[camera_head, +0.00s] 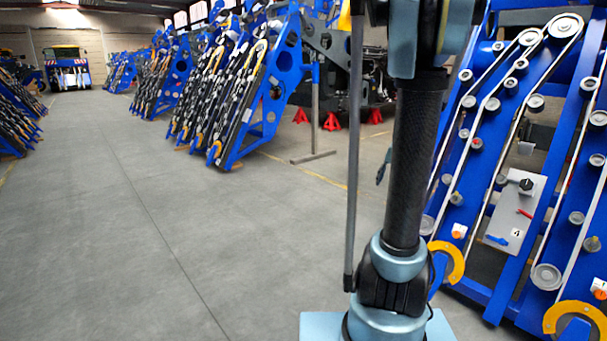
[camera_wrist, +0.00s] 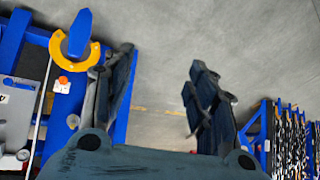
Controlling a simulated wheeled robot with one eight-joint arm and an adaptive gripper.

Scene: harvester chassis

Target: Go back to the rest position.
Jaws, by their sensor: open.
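My gripper (camera_wrist: 160,98) shows in the wrist view with its two dark fingers spread apart. Only grey floor shows between them, so it is open and empty. In the head view my arm rises in front of the camera, right of the middle; the gripper itself cannot be made out clearly there. A blue harvester chassis frame (camera_head: 556,190) with rollers and belts stands close on the right. A grey panel (camera_head: 515,212) with a black knob, a red handle, a blue handle and a number 4 label is mounted on it. A yellow hook-shaped part (camera_wrist: 72,52) on blue structure shows left of the gripper.
Rows of blue chassis frames (camera_head: 240,95) stand to the left of my arm, with more at the far left (camera_head: 17,110). Red stands (camera_head: 331,122) are behind. A grey post (camera_head: 315,110) stands on a floor base. The grey floor (camera_head: 130,220) is clear.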

